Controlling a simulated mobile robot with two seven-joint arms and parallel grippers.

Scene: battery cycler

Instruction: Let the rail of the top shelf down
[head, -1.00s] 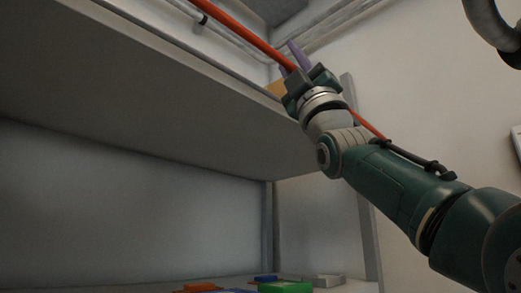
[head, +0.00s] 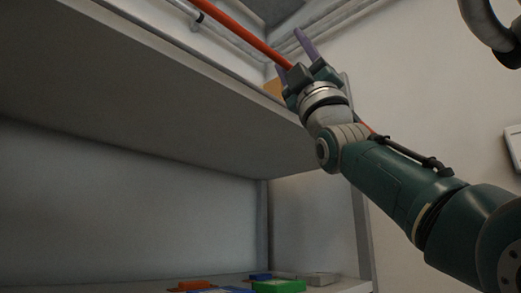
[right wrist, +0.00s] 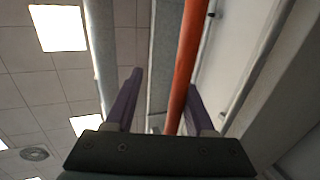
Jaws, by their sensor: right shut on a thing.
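The red rail (head: 240,32) runs along the front of the top shelf (head: 130,120), sloping down to the right in the head view. My right gripper (head: 290,50) is at the rail near the shelf's right end, its purple fingers on either side of it. In the right wrist view the rail (right wrist: 186,70) passes between the fingers (right wrist: 163,79), nearer the right finger. The grip is shut on the rail, though the fingers look spread. The shelf's top is mostly hidden. My left gripper is out of view.
A grey upright (head: 361,225) stands at the right end. An orange-yellow thing (head: 273,89) shows behind the gripper. The wall at right is mostly bare.

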